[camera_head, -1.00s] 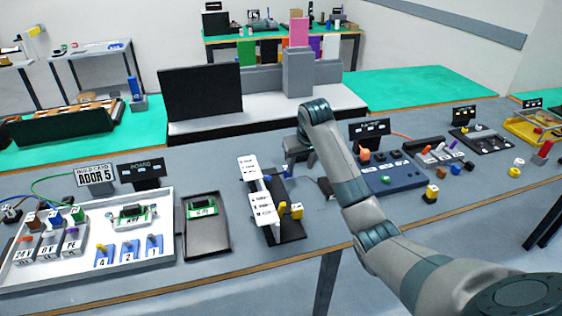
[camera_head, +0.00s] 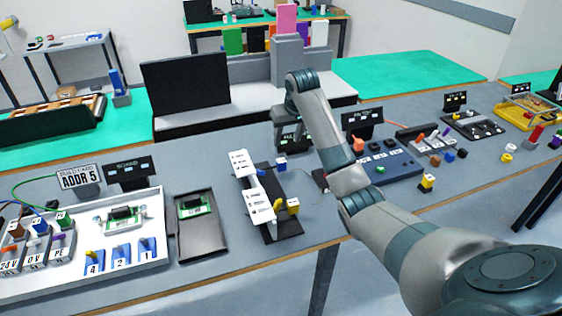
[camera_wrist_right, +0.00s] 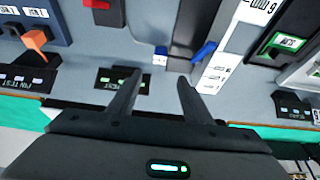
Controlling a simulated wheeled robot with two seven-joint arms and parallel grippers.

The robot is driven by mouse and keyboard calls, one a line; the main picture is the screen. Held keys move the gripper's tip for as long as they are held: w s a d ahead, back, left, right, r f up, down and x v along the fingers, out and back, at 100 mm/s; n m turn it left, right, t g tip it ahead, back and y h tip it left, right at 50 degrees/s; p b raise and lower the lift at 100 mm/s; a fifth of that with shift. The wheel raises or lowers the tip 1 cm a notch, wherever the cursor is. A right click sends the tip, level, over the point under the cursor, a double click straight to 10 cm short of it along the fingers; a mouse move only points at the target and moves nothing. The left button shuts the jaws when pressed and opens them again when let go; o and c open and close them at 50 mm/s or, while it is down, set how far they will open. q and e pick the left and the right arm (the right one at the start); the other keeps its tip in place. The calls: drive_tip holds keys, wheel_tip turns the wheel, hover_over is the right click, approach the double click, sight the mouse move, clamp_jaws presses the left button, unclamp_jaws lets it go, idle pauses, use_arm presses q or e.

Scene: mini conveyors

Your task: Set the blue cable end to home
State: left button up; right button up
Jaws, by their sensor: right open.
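A small white block with a blue top (camera_head: 281,163) stands beside the black base (camera_head: 285,224) that carries two white label plates (camera_head: 243,163). In the right wrist view a blue-and-white block (camera_wrist_right: 160,56) lies just beyond the fingertips, apart from them. A blue lever-like piece (camera_wrist_right: 204,52) shows near the white plate. At the far left, a blue plug (camera_head: 40,226) sits on the 0 V block, with a blue cable near it. I cannot tell which blue piece is the cable end. My left gripper is out of view.
A white tray (camera_head: 160,250) and a dark tray (camera_head: 222,240) holding a green board lie left of the black base. A blue panel (camera_head: 385,167) and a dark sign (camera_head: 361,121) stand to the right. A yellow-and-black block (camera_head: 427,183) is near the front edge.

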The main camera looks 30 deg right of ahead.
sight(281, 161)
drive_tip(key=p+x, duration=0.2)
drive_tip(key=x, duration=1.2)
drive_tip(key=shift+w, duration=0.1)
drive_tip(key=shift+x, duration=1)
drive_tip(key=shift+c, duration=0.6)
clamp_jaws()
drive_tip(key=a+p, duration=0.1)
drive_tip(key=a, duration=0.2)
drive_tip(key=shift+w+a+p, duration=0.2)
drive_tip(key=shift+w+p, duration=0.15)
drive_tip(key=shift+w, duration=0.05)
drive_tip(key=shift+a, duration=0.1)
